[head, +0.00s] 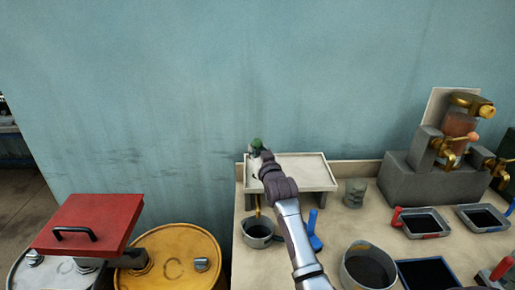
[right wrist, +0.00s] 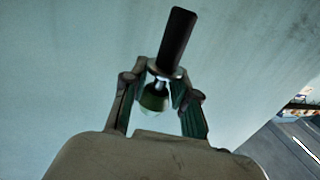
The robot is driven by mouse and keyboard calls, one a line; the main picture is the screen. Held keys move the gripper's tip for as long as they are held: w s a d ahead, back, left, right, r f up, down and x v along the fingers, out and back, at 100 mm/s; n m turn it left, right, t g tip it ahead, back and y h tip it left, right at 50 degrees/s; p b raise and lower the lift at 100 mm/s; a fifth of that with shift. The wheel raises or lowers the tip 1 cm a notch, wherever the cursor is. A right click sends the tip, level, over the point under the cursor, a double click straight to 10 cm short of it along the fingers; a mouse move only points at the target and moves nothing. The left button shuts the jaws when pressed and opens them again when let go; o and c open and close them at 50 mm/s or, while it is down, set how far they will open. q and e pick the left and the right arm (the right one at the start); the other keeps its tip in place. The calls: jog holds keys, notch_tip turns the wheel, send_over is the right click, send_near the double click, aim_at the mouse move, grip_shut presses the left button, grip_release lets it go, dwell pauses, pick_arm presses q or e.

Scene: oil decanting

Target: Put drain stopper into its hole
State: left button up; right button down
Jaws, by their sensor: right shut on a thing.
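My right gripper (head: 257,158) is over the left end of the raised white tray (head: 310,171), by the wall. It is shut on the drain stopper, whose green part (head: 257,144) shows at the fingertips. In the right wrist view, the stopper (right wrist: 173,45) has a dark cylindrical handle, a short metal stem and a green body between the fingers (right wrist: 158,100). I cannot tell whether the stopper touches the tray. My left gripper is not in view.
Below the tray's left end, a narrow amber strip (head: 257,205) hangs above a small pot (head: 259,232). A blue-handled tool (head: 313,232), a grey cup (head: 355,193) and a larger pot (head: 368,267) stand nearby. Drums with a red box lid (head: 88,225) are at left.

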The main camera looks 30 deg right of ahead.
jog(key=shift+f+b, duration=0.75)
jog(key=shift+f, duration=0.75)
jog(key=shift+p, duration=0.65)
dwell(0.4)
jog(key=shift+f+b, duration=1.45)
jog(key=shift+f, duration=0.6)
jog(key=c, duration=0.9)
grip_release()
jog(key=shift+o, duration=0.4)
jog(key=shift+f, duration=0.1)
jog(key=shift+s+a+f, duration=0.1)
jog(key=v, duration=1.1)
jog(key=shift+s+r, duration=0.35)
jog(key=shift+s, duration=0.05)
